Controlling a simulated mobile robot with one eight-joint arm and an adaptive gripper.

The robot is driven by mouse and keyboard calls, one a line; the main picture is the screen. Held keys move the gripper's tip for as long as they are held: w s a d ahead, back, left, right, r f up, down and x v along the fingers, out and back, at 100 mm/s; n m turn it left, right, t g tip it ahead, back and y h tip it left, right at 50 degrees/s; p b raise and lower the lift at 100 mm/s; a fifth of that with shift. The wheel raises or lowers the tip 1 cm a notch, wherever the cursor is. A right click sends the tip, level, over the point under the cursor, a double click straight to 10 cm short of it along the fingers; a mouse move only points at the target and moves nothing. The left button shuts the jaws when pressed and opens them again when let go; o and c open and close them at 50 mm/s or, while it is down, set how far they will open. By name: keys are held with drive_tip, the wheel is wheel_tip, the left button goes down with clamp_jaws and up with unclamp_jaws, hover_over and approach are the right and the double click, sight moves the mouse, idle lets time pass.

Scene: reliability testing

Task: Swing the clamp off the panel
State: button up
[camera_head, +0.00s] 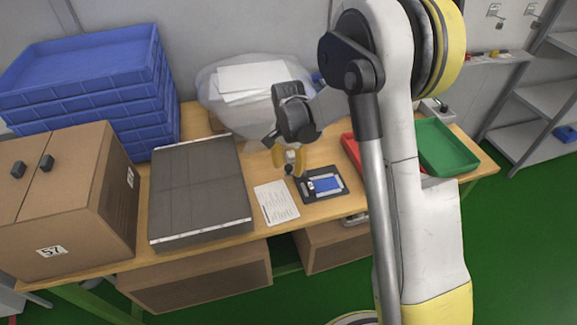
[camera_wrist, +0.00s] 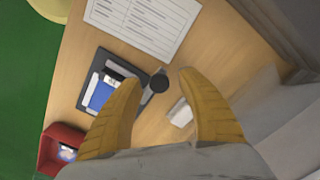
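A dark fixture (camera_head: 309,196) lies on the wooden table and holds a small blue panel (camera_head: 328,184). The blue panel also shows in the wrist view (camera_wrist: 101,95), partly hidden by a finger. The clamp, with a round black knob (camera_wrist: 159,82), stands at the fixture's edge beside the panel. Whether the clamp touches the panel cannot be told. My gripper (camera_head: 289,160) is above the fixture's back left corner. In the wrist view my gripper (camera_wrist: 159,81) is open, with the knob showing between its yellow fingertips; no contact is visible.
A printed sheet (camera_head: 275,203) lies left of the fixture. A red bin (camera_head: 351,157) and green tray (camera_head: 447,148) stand to the right. A grey box (camera_head: 200,190), cardboard box (camera_head: 65,200) and blue crates (camera_head: 90,85) fill the left. A white bag (camera_head: 225,105) is behind.

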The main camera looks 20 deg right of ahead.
sight(288, 166)
wheel_tip(288, 166, up, 12)
idle(0.6)
